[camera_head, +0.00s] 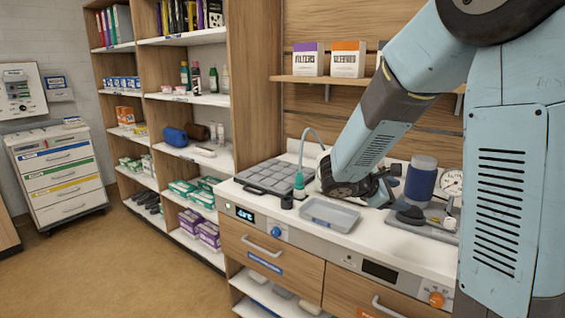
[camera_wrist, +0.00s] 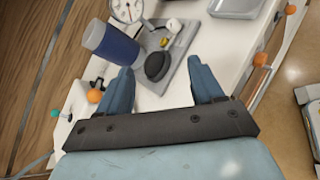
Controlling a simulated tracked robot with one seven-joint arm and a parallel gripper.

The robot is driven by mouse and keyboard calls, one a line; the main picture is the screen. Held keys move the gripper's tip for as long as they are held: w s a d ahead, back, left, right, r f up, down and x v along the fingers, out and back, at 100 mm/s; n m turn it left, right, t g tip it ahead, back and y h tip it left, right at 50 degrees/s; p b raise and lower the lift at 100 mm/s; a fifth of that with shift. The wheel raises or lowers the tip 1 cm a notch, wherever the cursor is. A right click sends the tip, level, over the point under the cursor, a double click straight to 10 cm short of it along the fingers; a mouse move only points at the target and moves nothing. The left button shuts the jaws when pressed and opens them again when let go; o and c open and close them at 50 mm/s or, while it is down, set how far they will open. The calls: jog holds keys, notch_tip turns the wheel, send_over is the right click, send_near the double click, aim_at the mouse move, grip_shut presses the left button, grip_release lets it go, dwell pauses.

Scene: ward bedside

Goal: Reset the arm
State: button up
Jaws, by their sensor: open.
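My gripper (camera_wrist: 160,65) is open and empty in the wrist view, its two blue fingers spread apart over the counter. Beyond the fingertips a dark oval object (camera_wrist: 157,66) lies on a grey tray (camera_wrist: 178,60). In the head view my blue arm reaches down from the upper right to the counter. Its wrist end (camera_head: 345,185) is low over the worktop, and the fingers are mostly hidden there.
A blue cylinder (camera_head: 420,180) and a round dial (camera_head: 451,182) stand near the grey tray (camera_head: 425,222). A shelf (camera_head: 325,80) with boxes is behind. Floor at left is clear.

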jog(key=s+a+r+m+y, duration=0.2)
jog(key=s+m+y, duration=0.2)
jog(key=s, duration=0.4)
jog(key=s+a+r+m+y, duration=0.2)
jog(key=s+r+m+y, duration=0.1)
jog(key=s+m, duration=0.3)
jog(key=s+a+r+m+y, duration=0.2)
jog(key=s+m+y, duration=0.3)
jog(key=s, duration=0.4)
jog(key=shift+s+a+r+m+t, duration=0.3)
jog(key=shift+s+r+m+t, duration=0.1)
jog(key=shift+r, duration=0.1)
